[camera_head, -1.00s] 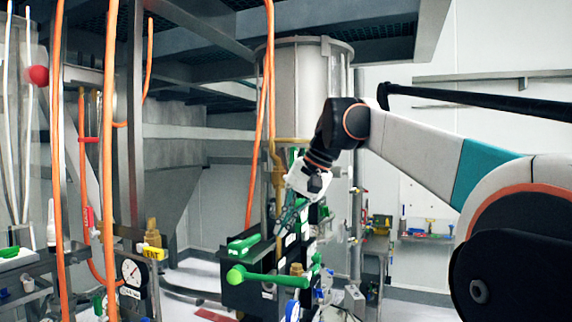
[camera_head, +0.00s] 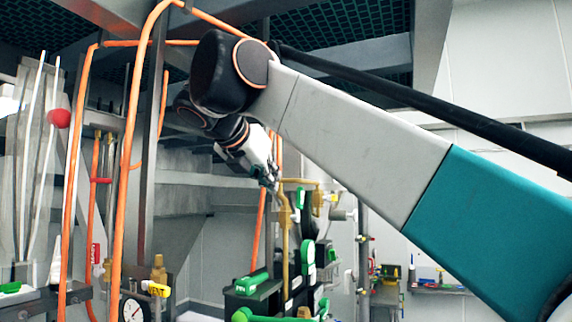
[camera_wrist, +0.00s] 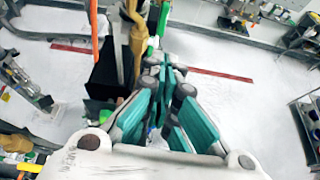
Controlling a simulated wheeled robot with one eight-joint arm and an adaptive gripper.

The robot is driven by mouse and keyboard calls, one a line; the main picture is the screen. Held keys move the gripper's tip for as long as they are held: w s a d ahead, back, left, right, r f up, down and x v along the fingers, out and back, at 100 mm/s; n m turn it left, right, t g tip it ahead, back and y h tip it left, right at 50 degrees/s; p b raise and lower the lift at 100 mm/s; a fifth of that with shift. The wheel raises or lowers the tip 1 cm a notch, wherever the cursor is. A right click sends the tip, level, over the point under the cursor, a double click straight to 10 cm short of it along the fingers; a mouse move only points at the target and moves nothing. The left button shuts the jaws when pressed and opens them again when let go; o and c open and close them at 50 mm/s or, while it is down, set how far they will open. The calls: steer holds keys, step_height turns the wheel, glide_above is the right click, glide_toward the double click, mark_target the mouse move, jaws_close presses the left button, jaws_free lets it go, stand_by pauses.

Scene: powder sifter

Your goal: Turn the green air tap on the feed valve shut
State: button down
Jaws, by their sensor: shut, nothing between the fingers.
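Several green handles show on the dark valve block in the head view: a short green handle (camera_head: 252,283), an upright green one (camera_head: 308,252) and a long green lever (camera_head: 265,317) cut by the bottom edge. I cannot tell which is the air tap, or whether it is open or shut. My gripper (camera_head: 272,182) is above these handles, beside a brass pipe, apart from them. In the wrist view, my gripper's teal fingers (camera_wrist: 164,72) are together and empty. A green handle (camera_wrist: 163,16) shows just beyond the fingertips there.
The brass pipe (camera_head: 284,222) rises close to my gripper. Orange hoses (camera_head: 127,150) and a steel post (camera_head: 151,140) stand to the left. A pressure gauge (camera_head: 131,311) sits low left. A tool shelf (camera_head: 440,288) is at the far right. White floor (camera_wrist: 225,105) lies open below.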

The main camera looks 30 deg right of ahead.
steer(key=p, duration=0.2)
glide_toward(299, 200)
steer(key=shift+n, duration=0.3)
steer(key=x, duration=0.6)
steer(key=shift+a+f, duration=0.1)
steer(key=shift+f, duration=0.2)
steer(key=shift+r, duration=0.15)
steer(key=shift+r, duration=0.1)
steer(key=shift+w+p, duration=0.25)
steer(key=shift+p, duration=0.2)
steer(key=shift+s+d+y, duration=0.15)
steer(key=shift+d+y, duration=0.05)
steer(key=shift+y, duration=0.1)
